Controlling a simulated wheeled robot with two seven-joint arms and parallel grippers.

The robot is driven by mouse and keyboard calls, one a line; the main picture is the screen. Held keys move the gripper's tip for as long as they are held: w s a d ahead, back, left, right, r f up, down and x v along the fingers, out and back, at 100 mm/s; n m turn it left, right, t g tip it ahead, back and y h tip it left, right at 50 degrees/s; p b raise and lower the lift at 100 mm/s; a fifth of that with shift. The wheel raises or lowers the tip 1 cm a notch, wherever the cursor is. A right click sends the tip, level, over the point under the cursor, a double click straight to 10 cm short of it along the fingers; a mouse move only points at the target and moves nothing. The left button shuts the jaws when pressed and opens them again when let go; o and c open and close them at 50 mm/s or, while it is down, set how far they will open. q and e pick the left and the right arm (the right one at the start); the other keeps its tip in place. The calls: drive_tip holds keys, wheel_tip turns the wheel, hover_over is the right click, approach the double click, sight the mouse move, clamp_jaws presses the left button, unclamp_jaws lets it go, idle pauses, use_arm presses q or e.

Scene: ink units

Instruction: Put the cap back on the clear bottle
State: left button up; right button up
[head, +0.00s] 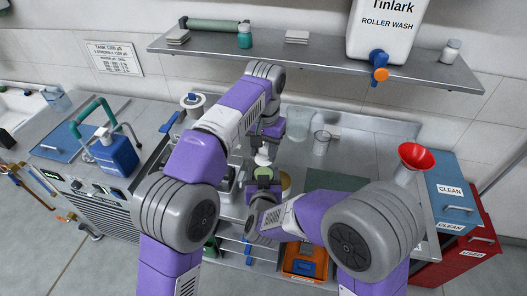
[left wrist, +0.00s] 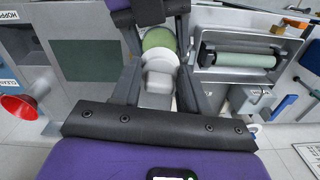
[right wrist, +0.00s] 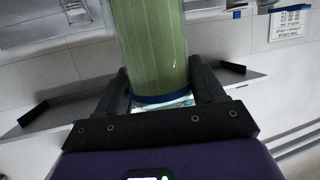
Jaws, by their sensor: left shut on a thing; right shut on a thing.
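The clear bottle (right wrist: 155,45) holds green liquid and has a blue band near its end. My right gripper (right wrist: 163,90) is shut on it. The bottle's green top also shows in the head view (head: 264,173) and beyond the cap in the left wrist view (left wrist: 158,40). My left gripper (left wrist: 160,78) is shut on the white cap (left wrist: 158,62). In the head view the cap (head: 262,159) is just above the bottle's top. Whether they touch cannot be told. My arms hide part of the bottle.
A glass beaker (head: 321,139) stands on the steel bench behind. A red funnel (head: 416,156) is at the right by the blue CLEAN box (head: 452,190). A roller unit (left wrist: 240,58) is beside the bottle. A shelf (head: 315,62) with a large white container (head: 385,30) hangs above.

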use_arm(q)
drive_tip(key=shift+f, duration=0.9)
drive_tip(key=shift+f, duration=0.6)
drive_tip(key=o, duration=1.1)
drive_tip(key=shift+r, duration=3.75)
